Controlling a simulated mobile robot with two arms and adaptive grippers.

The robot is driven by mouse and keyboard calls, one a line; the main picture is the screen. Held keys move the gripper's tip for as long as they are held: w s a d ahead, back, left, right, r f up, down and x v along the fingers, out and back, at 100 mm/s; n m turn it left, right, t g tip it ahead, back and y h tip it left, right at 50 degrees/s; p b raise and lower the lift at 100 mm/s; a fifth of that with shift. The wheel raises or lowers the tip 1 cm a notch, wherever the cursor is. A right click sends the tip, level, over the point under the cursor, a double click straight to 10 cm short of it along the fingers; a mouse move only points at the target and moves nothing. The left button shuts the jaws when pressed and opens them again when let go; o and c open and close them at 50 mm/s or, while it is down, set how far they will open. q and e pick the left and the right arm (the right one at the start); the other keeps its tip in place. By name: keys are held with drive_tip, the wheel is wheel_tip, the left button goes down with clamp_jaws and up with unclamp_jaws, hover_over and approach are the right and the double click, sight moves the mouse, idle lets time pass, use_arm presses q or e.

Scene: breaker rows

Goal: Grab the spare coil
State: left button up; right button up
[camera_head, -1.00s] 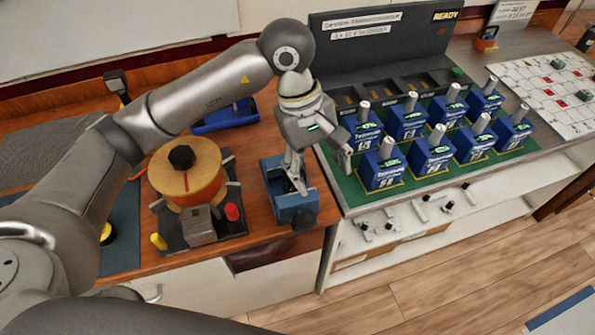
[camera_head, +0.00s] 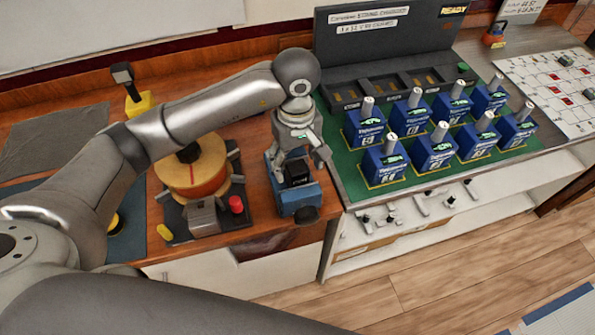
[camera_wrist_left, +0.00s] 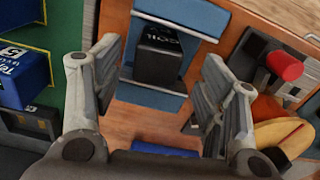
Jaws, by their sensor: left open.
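The spare coil is a small black block (camera_wrist_left: 158,52) with white lettering ending in "OIL". It sits in a blue holder (camera_wrist_left: 185,14) in the left wrist view. In the head view the black coil (camera_head: 297,172) shows in the blue holder (camera_head: 297,199) near the bench's front edge. My left gripper (camera_head: 297,160) is open above the holder. In the left wrist view its fingers (camera_wrist_left: 160,62) stand on either side of the coil, with gaps visible. The coil's lower part is hidden in the holder. My right gripper is not in view.
A round orange spool (camera_head: 190,172) on a dark base with a red knob (camera_head: 236,204) stands left of the holder. Several blue breakers (camera_head: 384,166) stand in rows on a green mat (camera_head: 350,186) to the right. A black panel (camera_head: 390,40) rises behind.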

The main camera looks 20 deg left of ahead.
sight(297, 166)
use_arm(q)
drive_tip(key=shift+w+f+p, duration=0.15)
drive_tip(key=shift+f+p, duration=0.35)
drive_tip(key=shift+f, duration=1.2)
drive_tip(key=c, duration=1.2)
